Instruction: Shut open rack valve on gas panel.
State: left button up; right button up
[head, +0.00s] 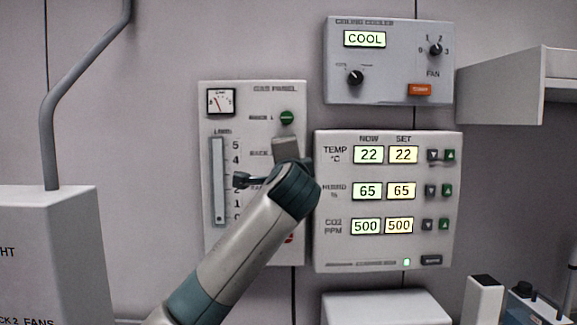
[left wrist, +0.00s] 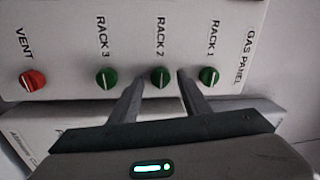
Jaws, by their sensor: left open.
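In the left wrist view the panel (left wrist: 65,65) appears turned sideways. It has green RACK 1 (left wrist: 209,76), RACK 2 (left wrist: 160,77) and RACK 3 (left wrist: 106,78) knobs and a red VENT knob (left wrist: 33,79). My left gripper (left wrist: 160,82) is open, its fingertips on either side of the RACK 2 knob. I cannot tell whether they touch it. In the head view my left arm hides the lower knobs; the RACK 1 knob (head: 287,118) shows. My right gripper is out of view.
A climate display panel (head: 388,260) stands close right of the gas panel, with a cooling controller (head: 390,85) above it. A shelf (head: 510,85) juts out at right. A grey box (head: 45,215) with a pipe (head: 82,75) stands at left.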

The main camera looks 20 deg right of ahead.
pick_arm(q)
jog(key=b+v, duration=0.4)
jog(key=v, duration=1.3)
jog(key=shift+b, duration=0.35)
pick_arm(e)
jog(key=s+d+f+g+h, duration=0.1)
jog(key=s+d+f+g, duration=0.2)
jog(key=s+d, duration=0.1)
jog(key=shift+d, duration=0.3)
pick_arm(q)
jog(key=shift+f, duration=0.1)
